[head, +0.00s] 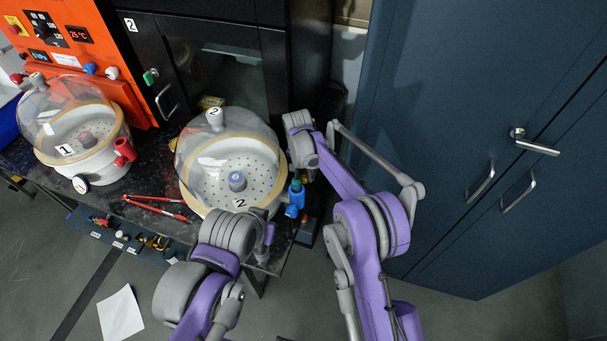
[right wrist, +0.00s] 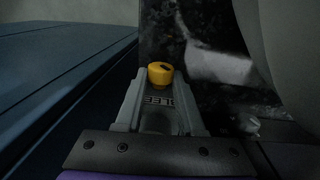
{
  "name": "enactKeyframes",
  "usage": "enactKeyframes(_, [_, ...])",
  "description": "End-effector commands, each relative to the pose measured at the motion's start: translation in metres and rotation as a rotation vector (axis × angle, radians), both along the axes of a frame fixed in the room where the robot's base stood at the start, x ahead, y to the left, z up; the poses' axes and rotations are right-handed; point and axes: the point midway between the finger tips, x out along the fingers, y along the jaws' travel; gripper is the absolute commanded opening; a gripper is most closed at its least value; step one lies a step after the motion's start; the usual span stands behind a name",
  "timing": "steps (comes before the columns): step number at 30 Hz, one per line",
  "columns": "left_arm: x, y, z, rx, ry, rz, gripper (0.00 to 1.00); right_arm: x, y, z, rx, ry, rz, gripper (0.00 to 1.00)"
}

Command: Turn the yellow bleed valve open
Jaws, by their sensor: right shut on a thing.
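The yellow bleed valve (right wrist: 160,74) shows in the right wrist view as a small round yellow knob with a dark slot. My right gripper (right wrist: 160,84) is shut on it, with a grey finger at each side. Below the knob, partly cut-off lettering shows between the fingers. In the head view my right forearm and wrist hide the yellow knob and the right fingertips. My left wrist stands at the front edge of the bench in the head view, and its fingers are hidden.
Two domed vessels, number 1 (head: 91,150) and number 2 (head: 270,165), stand on the dark bench. A blue valve (head: 295,200) is at vessel 2's right. Red-handled tongs (head: 155,207) lie between them. A blue cabinet (head: 450,150) bounds the right side.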

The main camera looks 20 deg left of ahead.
Motion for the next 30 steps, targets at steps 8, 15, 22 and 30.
enactKeyframes(8, [-0.025, 0.0, -0.054, 0.0, 0.047, 0.0, 0.0, -0.002, -0.009, -0.01, 0.31, -0.012, -0.009, 0.0])
enactKeyframes(15, [-0.029, 0.0, -0.069, 0.0, 0.056, 0.0, 0.0, -0.001, -0.009, -0.005, 0.454, -0.017, -0.004, 0.0])
enactKeyframes(22, [-0.029, 0.0, -0.068, 0.0, 0.055, 0.0, 0.0, -0.001, -0.008, -0.003, 0.46, -0.017, -0.002, 0.0])
enactKeyframes(30, [-0.029, 0.0, -0.068, 0.0, 0.055, 0.0, 0.0, 0.0, -0.008, -0.002, 0.46, -0.019, -0.002, 0.68])
